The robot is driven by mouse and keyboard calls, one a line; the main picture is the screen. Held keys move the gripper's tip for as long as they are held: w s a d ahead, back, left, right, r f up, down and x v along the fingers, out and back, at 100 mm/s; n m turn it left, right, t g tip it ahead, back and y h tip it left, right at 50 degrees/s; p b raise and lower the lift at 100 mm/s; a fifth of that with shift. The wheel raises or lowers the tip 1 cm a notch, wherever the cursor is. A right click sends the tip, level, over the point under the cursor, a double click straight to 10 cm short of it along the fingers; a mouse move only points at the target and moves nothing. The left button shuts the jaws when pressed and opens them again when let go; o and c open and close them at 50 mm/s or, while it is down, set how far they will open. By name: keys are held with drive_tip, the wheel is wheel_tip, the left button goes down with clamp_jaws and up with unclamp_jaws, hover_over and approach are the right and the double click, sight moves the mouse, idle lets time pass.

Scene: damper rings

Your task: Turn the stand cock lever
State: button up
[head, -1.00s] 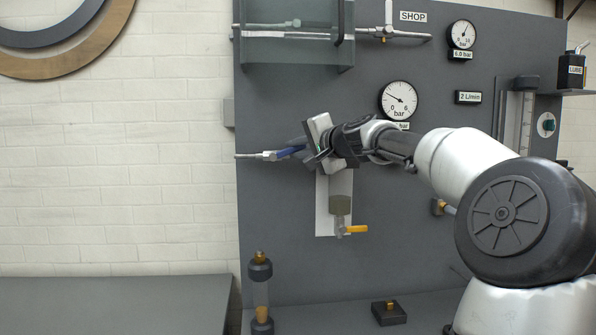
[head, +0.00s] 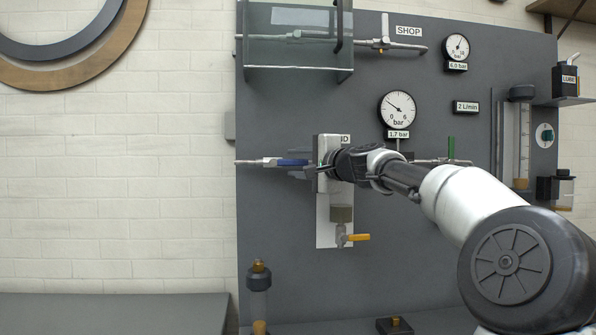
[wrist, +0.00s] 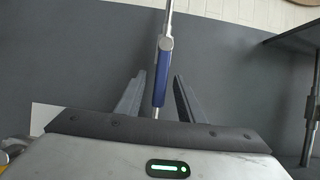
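A blue lever (head: 292,162) lies along the pipe at the left of the grey panel, in line with it. It also shows in the wrist view (wrist: 163,77), running between my fingers. My gripper (head: 303,166) is open around the lever; in the wrist view its two fingers (wrist: 158,98) stand on either side of it, with a gap on both sides. A label above my gripper is mostly hidden, with only "ID" showing, so I cannot read which cock this is. A green lever (head: 451,147) stands upright on the pipe to the right.
A yellow lever (head: 357,237) is on a small drain below my gripper. A clear guard box (head: 297,75) covers the pipe above. The gauges (head: 398,108) and a flowmeter (head: 516,143) are to the right.

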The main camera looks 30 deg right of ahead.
drive_tip(key=shift+s+d, duration=0.1)
drive_tip(key=shift+s, duration=0.05)
drive_tip(key=shift+s, duration=0.9)
drive_tip(key=shift+s+d, duration=0.1)
drive_tip(key=shift+s, duration=0.45)
drive_tip(key=s, duration=0.5)
idle(0.3)
